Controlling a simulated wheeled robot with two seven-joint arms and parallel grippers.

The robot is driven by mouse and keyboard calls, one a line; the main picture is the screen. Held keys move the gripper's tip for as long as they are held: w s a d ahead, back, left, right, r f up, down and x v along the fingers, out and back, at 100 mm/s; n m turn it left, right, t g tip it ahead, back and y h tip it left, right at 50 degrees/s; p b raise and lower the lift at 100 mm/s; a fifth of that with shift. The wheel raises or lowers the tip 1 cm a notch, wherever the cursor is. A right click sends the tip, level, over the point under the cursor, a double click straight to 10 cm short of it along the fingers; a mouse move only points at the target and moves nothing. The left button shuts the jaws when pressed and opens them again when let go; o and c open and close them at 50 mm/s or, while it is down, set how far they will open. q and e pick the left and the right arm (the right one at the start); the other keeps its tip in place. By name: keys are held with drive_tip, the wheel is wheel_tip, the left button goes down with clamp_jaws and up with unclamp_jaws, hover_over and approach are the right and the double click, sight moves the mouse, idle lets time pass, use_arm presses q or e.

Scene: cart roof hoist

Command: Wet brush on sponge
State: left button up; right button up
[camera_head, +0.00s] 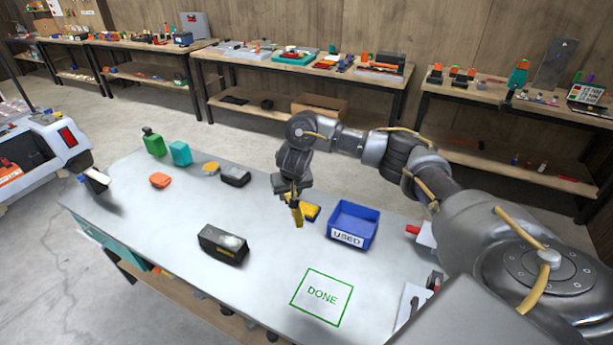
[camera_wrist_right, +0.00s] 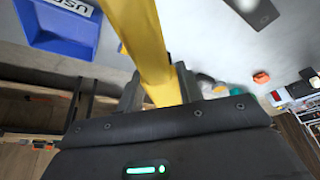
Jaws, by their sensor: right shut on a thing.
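My right gripper (camera_head: 295,198) is shut on a yellow handle (camera_head: 298,215), which I take to be the brush. It points down over the grey table. In the right wrist view the yellow handle (camera_wrist_right: 150,55) runs between the fingers (camera_wrist_right: 158,92); its bristles are not visible. A dark box with a pale grey top (camera_head: 224,243) stands left of and nearer than the gripper. A small tan-yellow piece (camera_head: 211,168) lies farther back. I cannot tell which thing is the sponge. My left gripper is not in view.
A blue bin marked USED (camera_head: 352,225) stands right of the gripper, with a yellow-and-dark item (camera_head: 311,212) beside it. A green DONE square (camera_head: 321,297) is clear. A green bottle (camera_head: 154,142), teal block (camera_head: 180,153) and orange piece (camera_head: 160,180) are back left.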

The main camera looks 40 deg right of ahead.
drive_tip(key=s+a+r+n+y, duration=0.2)
drive_tip(key=s+a+r+n, duration=0.25)
drive_tip(key=a, duration=0.35)
drive_tip(key=s+a+r+n+y, duration=0.2)
drive_tip(key=s+a+r+n, duration=0.2)
drive_tip(key=a+r+n, duration=0.3)
drive_tip(key=s+f+n+g+y+b, duration=0.1)
drive_tip(key=s+f+n, duration=0.2)
drive_tip(key=s, duration=0.4)
wheel_tip(320, 180, down, 8)
drive_tip(key=s+b, duration=0.1)
drive_tip(key=b, duration=0.6)
drive_tip(key=shift+s+b, duration=0.4)
drive_tip(key=shift+d, duration=0.15)
